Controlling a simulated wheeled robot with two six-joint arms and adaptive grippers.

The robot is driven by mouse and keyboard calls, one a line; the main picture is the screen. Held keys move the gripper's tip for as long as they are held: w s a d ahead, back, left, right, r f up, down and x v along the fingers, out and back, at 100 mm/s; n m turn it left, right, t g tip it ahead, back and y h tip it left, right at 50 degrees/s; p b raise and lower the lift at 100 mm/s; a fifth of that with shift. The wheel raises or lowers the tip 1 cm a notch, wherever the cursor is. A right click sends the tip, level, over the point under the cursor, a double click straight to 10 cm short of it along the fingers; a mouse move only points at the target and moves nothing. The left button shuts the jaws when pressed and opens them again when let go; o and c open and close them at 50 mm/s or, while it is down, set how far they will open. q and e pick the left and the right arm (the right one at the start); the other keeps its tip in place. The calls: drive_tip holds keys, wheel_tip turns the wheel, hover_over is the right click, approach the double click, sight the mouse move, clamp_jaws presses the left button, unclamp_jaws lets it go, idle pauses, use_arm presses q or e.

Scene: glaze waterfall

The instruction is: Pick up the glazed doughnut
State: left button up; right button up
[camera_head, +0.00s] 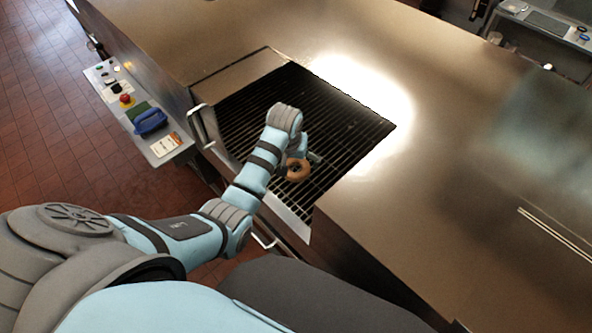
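A brown ring doughnut (297,173) is over the dark wire grate (345,125), near its front edge. My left arm reaches in from the left, and my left gripper (304,158) is right at the doughnut, on its far side. The wrist hides most of the gripper, so the fingers do not show clearly. I cannot tell whether they touch or hold the doughnut, or whether it rests on the grate. My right gripper is not in view.
A broad steel counter (450,190) surrounds the grate, with a bright glare behind it. A control panel (128,108) with a red button (125,99) and a blue item (150,121) sticks out at the left. Metal handles (200,125) line the front. Red tiles cover the floor (50,120).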

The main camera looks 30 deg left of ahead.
sight(296, 171)
use_arm(q)
drive_tip(key=x, duration=0.2)
drive_tip(key=b+x, duration=0.1)
drive_tip(key=x, duration=0.3)
drive_tip(key=shift+w+d+f, duration=0.1)
drive_tip(key=shift+w+d, duration=0.05)
drive_tip(key=shift+w, duration=0.2)
drive_tip(key=c, duration=1.3)
